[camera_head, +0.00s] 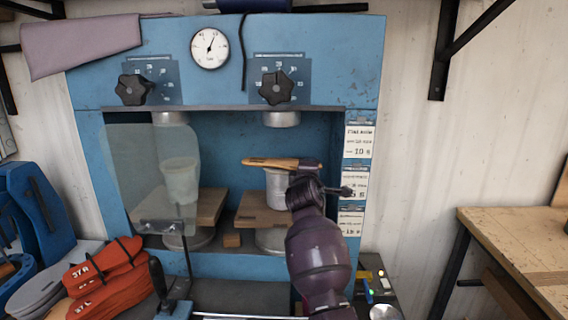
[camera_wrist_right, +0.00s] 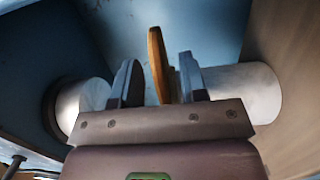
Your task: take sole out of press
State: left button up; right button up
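A flat brown-orange sole (camera_head: 265,162) is in the right bay of the blue press (camera_head: 220,75). In the head view it appears at the top of a pale grey form (camera_head: 277,190), below the upper ram; whether it touches the form cannot be told. My right gripper (camera_head: 304,174) reaches into this bay from the front right. In the right wrist view the sole (camera_wrist_right: 158,62) is seen edge-on between the two fingers of the right gripper (camera_wrist_right: 158,80), with gaps showing beside it. The fingers look open around it. My left gripper is not in view.
A clear guard (camera_head: 150,180) covers the left bay, with another form behind it. Orange-red sandal parts (camera_head: 105,275) lie at the lower left. A control box (camera_head: 375,280) is at the lower right. A wooden table (camera_head: 520,235) stands right. Bay walls and rams leave limited room.

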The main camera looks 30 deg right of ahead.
jog(key=shift+x, duration=1.3)
grip_shut()
jog(key=shift+r, duration=0.1)
jog(key=shift+s+r, duration=0.15)
jog(key=shift+r, duration=0.1)
notch_tip(320, 180, up, 7)
jog(key=shift+a+f, duration=0.1)
jog(key=s+d+b+v, duration=0.1)
jog(key=d+v, duration=0.1)
jog(key=v, duration=1.7)
jog(key=shift+s, duration=0.6)
jog(key=shift+f, duration=0.1)
